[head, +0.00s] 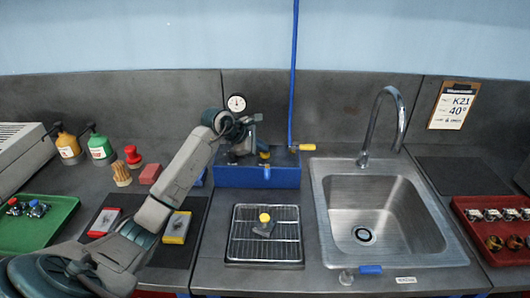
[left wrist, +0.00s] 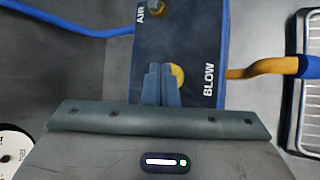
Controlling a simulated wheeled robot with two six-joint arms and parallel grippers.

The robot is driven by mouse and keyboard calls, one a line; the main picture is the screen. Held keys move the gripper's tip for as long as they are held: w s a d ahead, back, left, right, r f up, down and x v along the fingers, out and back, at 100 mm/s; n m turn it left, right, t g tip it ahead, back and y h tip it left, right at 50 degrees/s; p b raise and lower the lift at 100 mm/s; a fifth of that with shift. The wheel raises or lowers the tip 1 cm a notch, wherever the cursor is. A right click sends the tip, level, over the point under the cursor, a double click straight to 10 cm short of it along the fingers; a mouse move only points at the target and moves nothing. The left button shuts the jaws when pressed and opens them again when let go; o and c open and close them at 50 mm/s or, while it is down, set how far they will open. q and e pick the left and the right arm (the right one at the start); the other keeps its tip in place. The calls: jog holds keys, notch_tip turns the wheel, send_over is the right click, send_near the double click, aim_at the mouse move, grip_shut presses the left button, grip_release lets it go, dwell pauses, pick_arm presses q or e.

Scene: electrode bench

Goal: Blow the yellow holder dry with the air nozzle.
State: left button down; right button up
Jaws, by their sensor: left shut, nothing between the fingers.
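The yellow holder (head: 265,218), a small grey piece with a yellow round top, sits on the wire rack in front of the blue air box (head: 230,177). The air box also shows in the left wrist view (left wrist: 205,35), marked AIR and BLOW. The air nozzle (left wrist: 262,68), a yellow tube with a blue tip, sticks out of the box towards the rack. My left gripper (left wrist: 162,72) is shut and empty over the box, its fingers partly hiding a round yellow button (left wrist: 178,75). I cannot tell whether they touch it. My right gripper is not in view.
The wire rack (head: 240,244) lies left of the sink (head: 340,185) and its tall faucet (head: 376,125). A blue hose (head: 294,70) rises behind the box, near a yellow handle (head: 307,147). Bottles (head: 68,147) and a green tray (head: 60,222) stand left.

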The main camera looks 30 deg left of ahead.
aim_at(262, 154)
pick_arm(q)
jog(key=shift+r, duration=0.8)
jog(key=shift+r+p, duration=1.35)
jog(key=shift+r, duration=1.2)
jog(key=shift+f, duration=0.1)
